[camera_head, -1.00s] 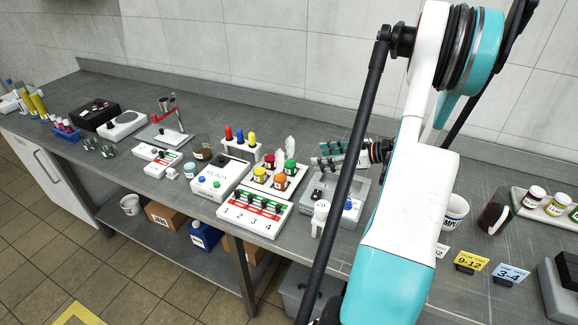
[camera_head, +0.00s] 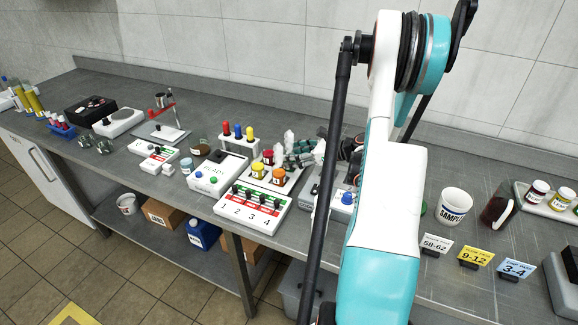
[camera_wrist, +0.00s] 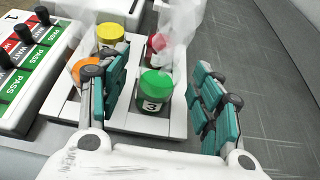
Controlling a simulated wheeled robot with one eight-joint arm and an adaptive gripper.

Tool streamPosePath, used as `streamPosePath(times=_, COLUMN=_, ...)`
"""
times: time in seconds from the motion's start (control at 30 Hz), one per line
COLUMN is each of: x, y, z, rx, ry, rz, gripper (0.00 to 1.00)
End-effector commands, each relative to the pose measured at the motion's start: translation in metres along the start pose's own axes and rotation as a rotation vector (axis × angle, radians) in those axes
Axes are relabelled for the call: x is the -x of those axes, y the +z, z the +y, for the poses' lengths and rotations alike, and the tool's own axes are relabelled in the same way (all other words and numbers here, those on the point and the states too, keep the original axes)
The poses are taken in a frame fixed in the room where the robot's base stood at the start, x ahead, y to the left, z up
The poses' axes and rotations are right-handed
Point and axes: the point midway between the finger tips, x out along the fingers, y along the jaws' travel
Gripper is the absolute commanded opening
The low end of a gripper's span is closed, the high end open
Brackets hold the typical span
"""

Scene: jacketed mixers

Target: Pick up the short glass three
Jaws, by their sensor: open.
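The short glass jar labelled 3 (camera_wrist: 155,90) has a green lid and stands upright in a white tray (camera_wrist: 110,141) in the wrist view. My gripper (camera_wrist: 160,70) is open, with one teal-padded finger on each side of the jar. I see a gap at the right finger; the left finger is closer. In the head view my gripper (camera_head: 303,153) is over the tray's right part, and the green-lidded jar is hidden there. Yellow (camera_wrist: 111,37), red (camera_wrist: 157,46) and orange (camera_wrist: 90,70) lidded jars share the tray; the left finger partly covers the orange one.
Whitish translucent shapes (camera_wrist: 180,32) rise near the jars. A switch panel (camera_head: 250,208) stands in front of the tray, and a rack of coloured tubes (camera_head: 238,135) behind it. A SAMPLE cup (camera_head: 454,207) and number cards (camera_head: 475,256) are to the right.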

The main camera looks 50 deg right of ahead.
Motion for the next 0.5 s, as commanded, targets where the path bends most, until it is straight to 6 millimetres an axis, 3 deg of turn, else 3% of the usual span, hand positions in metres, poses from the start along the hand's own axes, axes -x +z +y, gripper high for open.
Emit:
streamPosePath(times=0.13, x=-0.021, y=-0.002, z=0.000, rx=0.002, ry=0.001, rz=0.000, gripper=0.60)
streamPosePath(times=0.37, x=-0.023, y=0.000, z=0.000, rx=0.001, ry=0.000, rz=0.000, gripper=0.60)
streamPosePath(times=0.5, x=-0.023, y=0.000, z=0.000, rx=0.001, ry=0.000, rz=0.000, gripper=0.32)
